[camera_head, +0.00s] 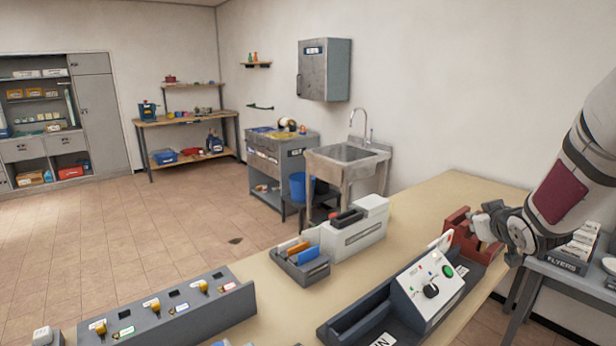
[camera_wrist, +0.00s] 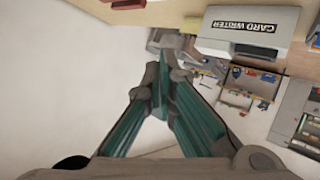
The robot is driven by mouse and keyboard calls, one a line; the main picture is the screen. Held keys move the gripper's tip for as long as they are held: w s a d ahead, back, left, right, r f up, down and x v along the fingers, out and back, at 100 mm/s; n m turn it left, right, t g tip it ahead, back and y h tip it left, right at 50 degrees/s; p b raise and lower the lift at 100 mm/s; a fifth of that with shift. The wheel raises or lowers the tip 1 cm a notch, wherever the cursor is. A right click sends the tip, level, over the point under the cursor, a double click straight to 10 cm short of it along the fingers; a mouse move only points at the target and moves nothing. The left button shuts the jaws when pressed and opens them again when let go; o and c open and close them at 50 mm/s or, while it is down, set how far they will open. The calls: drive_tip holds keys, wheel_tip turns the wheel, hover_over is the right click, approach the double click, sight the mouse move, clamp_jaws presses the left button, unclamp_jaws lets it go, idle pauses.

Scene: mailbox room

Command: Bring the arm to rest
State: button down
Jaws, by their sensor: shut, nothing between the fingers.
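My arm comes in from the right edge of the head view, raised over the right end of the beige counter (camera_head: 415,205). My gripper (camera_head: 482,226) is shut and empty at its end, close to a dark red box-like thing (camera_head: 457,232). I cannot tell whether they touch. In the wrist view my gripper (camera_wrist: 166,72) shows two grey and teal fingers meeting at the tips, with nothing held. That view is upside down, with the card writer (camera_wrist: 243,32) at the top right.
The counter holds a control box (camera_head: 428,288) with a green button, the white card writer (camera_head: 356,232), a rack of coloured cards (camera_head: 300,264) and a grey panel with key-like pieces (camera_head: 170,308). A flyers tray (camera_head: 566,264) stands right.

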drive_tip(key=s+a+r+m+g, duration=0.1)
drive_tip(key=s+a+r+g, duration=0.1)
drive_tip(key=s+a+r, duration=0.4)
drive_tip(key=s+a+r+m+g, duration=0.1)
drive_tip(key=s+a+r, duration=0.15)
drive_tip(key=s, duration=0.55)
drive_tip(key=s+a+g, duration=0.1)
drive_tip(key=s+a, duration=0.3)
drive_tip(key=s, duration=0.3)
drive_tip(key=s+a+f+g+y, duration=0.1)
drive_tip(key=s+a, duration=0.3)
drive_tip(key=s, duration=0.3)
drive_tip(key=s+a+g+y, duration=0.1)
drive_tip(key=s+a, duration=0.3)
drive_tip(key=s, duration=0.4)
drive_tip(key=shift+a+f+g, duration=0.2)
drive_tip(key=shift+f+g, duration=0.15)
drive_tip(key=shift+g, duration=0.15)
drive_tip(key=shift+d, duration=0.1)
